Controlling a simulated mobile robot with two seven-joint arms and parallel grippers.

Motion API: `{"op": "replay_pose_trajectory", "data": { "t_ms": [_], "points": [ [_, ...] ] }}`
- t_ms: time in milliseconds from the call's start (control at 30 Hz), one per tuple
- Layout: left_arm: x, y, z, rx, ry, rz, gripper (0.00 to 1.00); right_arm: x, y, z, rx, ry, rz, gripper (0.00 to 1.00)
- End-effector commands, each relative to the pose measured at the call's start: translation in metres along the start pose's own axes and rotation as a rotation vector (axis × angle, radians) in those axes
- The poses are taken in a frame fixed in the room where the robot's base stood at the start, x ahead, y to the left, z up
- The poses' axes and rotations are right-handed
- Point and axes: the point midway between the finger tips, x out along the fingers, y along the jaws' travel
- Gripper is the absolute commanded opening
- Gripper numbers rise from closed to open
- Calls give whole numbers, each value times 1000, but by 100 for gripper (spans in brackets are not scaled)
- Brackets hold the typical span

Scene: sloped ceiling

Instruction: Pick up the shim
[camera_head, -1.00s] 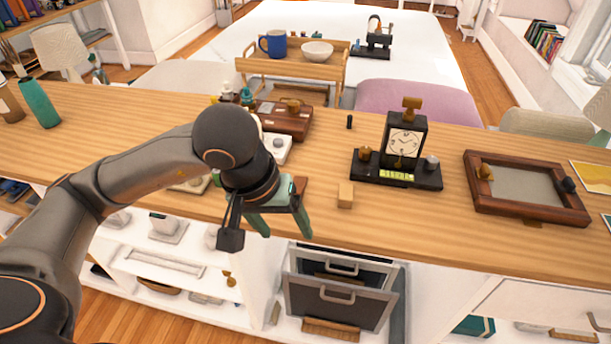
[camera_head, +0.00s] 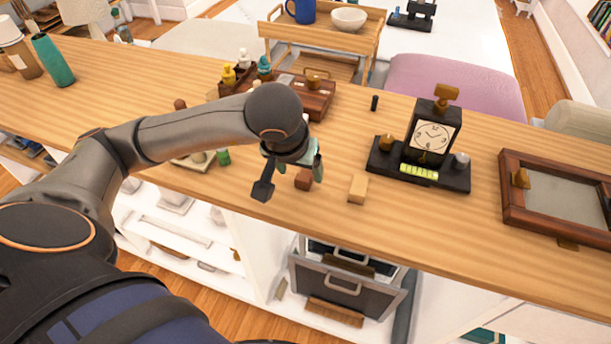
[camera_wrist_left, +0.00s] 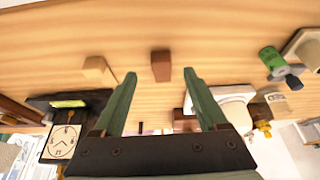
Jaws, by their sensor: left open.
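Two small blocks stand near the front edge of the wooden counter: a reddish-brown one (camera_head: 303,180) and a light wood one (camera_head: 358,189). I cannot tell for sure which is the shim. My left gripper (camera_head: 303,166) is open and empty, just above and beside the reddish-brown block and partly covering it. In the left wrist view, the reddish-brown block (camera_wrist_left: 161,65) shows between and beyond the tips of the green fingers (camera_wrist_left: 159,76). The light block (camera_wrist_left: 95,67) lies outside the fingers, to the left. My right gripper is out of view.
A black clock on a stand (camera_head: 431,140) and a framed tray (camera_head: 556,200) stand to the right. A brown case (camera_head: 312,98) and small bottles are behind the arm. A small dark cylinder (camera_head: 374,103) stands behind the blocks.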

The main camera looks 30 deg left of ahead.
Motion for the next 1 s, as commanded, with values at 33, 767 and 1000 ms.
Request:
{"op": "replay_pose_trajectory", "data": {
  "t_ms": [33, 767, 1000],
  "points": [
    [5, 0, 0, -2, -4, 0, 75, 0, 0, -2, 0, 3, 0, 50],
    [50, -2, -3, 0, 0, 1, 60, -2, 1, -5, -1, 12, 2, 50],
    [49, -2, -3, 0, -1, 1, 33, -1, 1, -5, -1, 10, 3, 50]
  ]
}}
